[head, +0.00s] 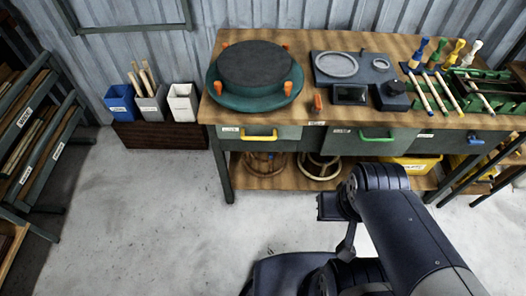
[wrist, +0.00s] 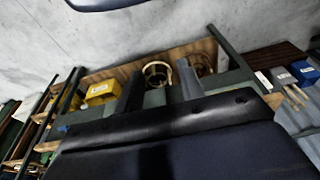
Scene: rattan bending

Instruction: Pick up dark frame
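Two round rattan frames stand on the low shelf under the workbench. The left one (head: 262,163) looks darker brown. The right one (head: 318,167) is paler. Both are partly cut off by the drawers above. In the wrist view, which is upside down, the two round frames show side by side, one pale ring (wrist: 157,74) and the other (wrist: 188,77) partly hidden behind a grey finger. My gripper (wrist: 159,72) shows there as two grey fingers set apart with nothing held between them. In the head view my arm reaches in from the lower right, short of the bench; the fingertips are hidden.
The workbench (head: 302,42) carries a round former, a tool plate and racked tools. Its drawers and legs (head: 226,178) bound the low shelf. A yellow bin (head: 408,167) sits right of the frames. Coloured bins stand left. The floor (head: 150,220) in front is clear.

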